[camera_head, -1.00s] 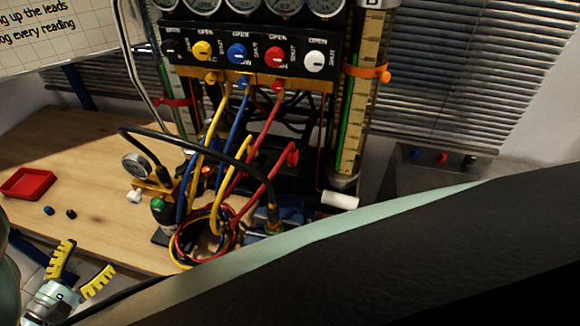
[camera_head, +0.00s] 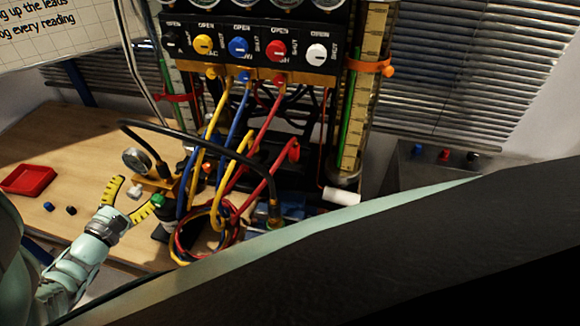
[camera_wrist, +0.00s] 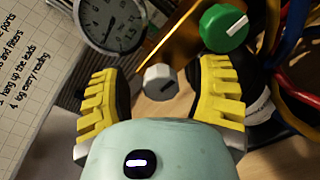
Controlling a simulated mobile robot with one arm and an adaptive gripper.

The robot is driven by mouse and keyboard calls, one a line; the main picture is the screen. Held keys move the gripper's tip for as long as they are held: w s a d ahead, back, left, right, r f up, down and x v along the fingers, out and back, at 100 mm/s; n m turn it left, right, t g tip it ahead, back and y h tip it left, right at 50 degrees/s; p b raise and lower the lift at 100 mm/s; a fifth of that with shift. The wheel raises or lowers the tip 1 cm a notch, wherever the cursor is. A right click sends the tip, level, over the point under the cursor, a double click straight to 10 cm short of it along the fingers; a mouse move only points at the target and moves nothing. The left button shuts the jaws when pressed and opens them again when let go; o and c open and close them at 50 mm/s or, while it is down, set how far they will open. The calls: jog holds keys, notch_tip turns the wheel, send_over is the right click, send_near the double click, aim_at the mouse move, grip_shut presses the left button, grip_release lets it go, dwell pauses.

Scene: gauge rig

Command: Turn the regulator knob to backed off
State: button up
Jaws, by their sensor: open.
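The small white knob (camera_head: 134,192), which appears to be the regulator knob, sits at the front of a brass-coloured block (camera_head: 152,186) below a round gauge (camera_head: 137,160). In the wrist view the white knob (camera_wrist: 159,79) has a dark slanted mark and lies between the yellow fingers. My gripper (camera_head: 136,197) is open, one finger on each side of the knob in the picture. I see a gap on both sides, so neither finger appears to touch it. How deep the knob sits between the fingers is hard to tell.
A green knob (camera_wrist: 224,28) with a white line is close to the right finger. Black, yellow, blue and red hoses (camera_head: 205,235) crowd the right side. A red tray (camera_head: 28,180) and two small caps lie on the wooden table (camera_head: 85,150) at left, with free room between.

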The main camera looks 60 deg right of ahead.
jog(key=shift+o, duration=0.2)
jog(key=shift+d, duration=0.2)
jog(key=shift+a, duration=0.1)
grip_shut()
